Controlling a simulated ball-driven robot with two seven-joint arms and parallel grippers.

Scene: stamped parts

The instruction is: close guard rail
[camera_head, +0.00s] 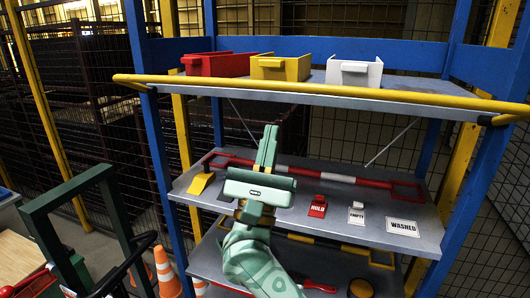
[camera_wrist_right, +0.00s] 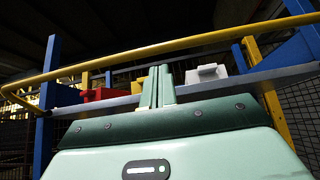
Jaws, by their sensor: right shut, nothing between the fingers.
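Three rails show on the blue rack. A yellow rail (camera_head: 330,92) runs along the front of the top shelf; in the wrist view the yellow rail (camera_wrist_right: 170,44) passes above my fingers. A yellow and black rail (camera_head: 330,244) shows lower down, partly behind my arm. My right gripper (camera_head: 267,145) is shut and empty, fingers pointing up in front of the middle shelf; it also shows in the wrist view (camera_wrist_right: 157,86). I see no contact with a rail. My left gripper is out of view.
Red (camera_head: 215,64), yellow (camera_head: 282,67) and white (camera_head: 354,71) bins stand on the top shelf. HOLD (camera_head: 318,207), EMPTY (camera_head: 356,214) and WASHED (camera_head: 403,227) signs lie on the middle shelf. A dark green frame (camera_head: 117,215) and orange cones (camera_head: 166,272) stand at left.

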